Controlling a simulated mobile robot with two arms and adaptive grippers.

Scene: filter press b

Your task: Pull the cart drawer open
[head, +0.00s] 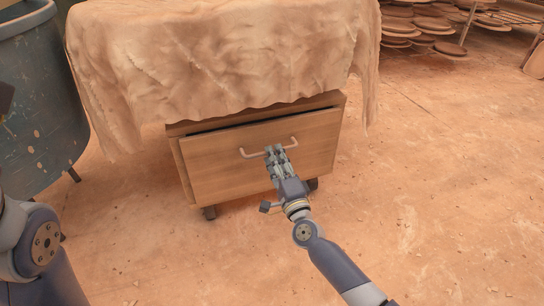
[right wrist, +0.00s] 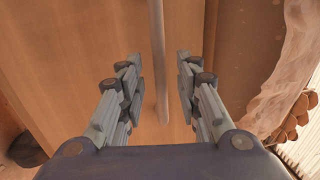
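The wooden cart drawer (head: 222,160) faces me under a draped cloth, with a dark gap along the top edge of its front. Its pale bar handle (head: 252,153) runs across the upper part of the front. My right gripper (head: 276,152) is at the right half of the handle. In the right wrist view the handle (right wrist: 158,60) runs between the two spread fingers of the right gripper (right wrist: 157,85), with space on both sides. That gripper is open and holds nothing. My left gripper is not clearly visible; only part of my left arm shows at the lower left.
The cart stands on casters, with a rumpled beige cloth (head: 220,55) over its top. A blue-grey tub (head: 35,100) stands close on the left. Stacked brown discs (head: 425,22) are at the back right. The dusty floor (head: 430,180) to the right is clear.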

